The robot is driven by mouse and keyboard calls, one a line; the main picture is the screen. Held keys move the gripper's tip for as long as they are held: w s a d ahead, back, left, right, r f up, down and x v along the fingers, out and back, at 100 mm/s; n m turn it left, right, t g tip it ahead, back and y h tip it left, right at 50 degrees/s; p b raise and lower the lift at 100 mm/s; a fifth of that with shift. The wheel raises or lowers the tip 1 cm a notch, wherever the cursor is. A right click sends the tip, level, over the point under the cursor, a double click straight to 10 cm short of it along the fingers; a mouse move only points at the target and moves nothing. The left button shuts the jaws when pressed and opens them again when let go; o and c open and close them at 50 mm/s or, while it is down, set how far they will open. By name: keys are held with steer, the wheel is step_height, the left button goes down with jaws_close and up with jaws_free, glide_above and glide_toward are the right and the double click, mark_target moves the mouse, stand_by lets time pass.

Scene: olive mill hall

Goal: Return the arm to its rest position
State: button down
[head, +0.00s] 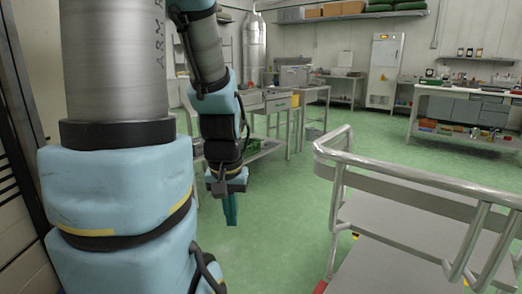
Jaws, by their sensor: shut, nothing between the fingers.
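My arm fills the left side of the head view, with a large grey and light-blue link close to the camera. Behind it the arm bends down through a second grey link and a dark wrist. My gripper (231,208) hangs at the end, pointing down, with teal fingers that are together and hold nothing. It hangs in the air over the green floor, left of the metal cart.
A metal cart (430,195) with tubular rails stands close at the right. Steel tables (272,104) stand behind my gripper. A white cabinet (384,70) and a workbench (468,104) are farther back. Green floor (290,215) lies open between my arm and the cart.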

step_height(320, 180, up, 13)
steer(key=p, duration=1)
steer(key=shift+p, duration=0.35)
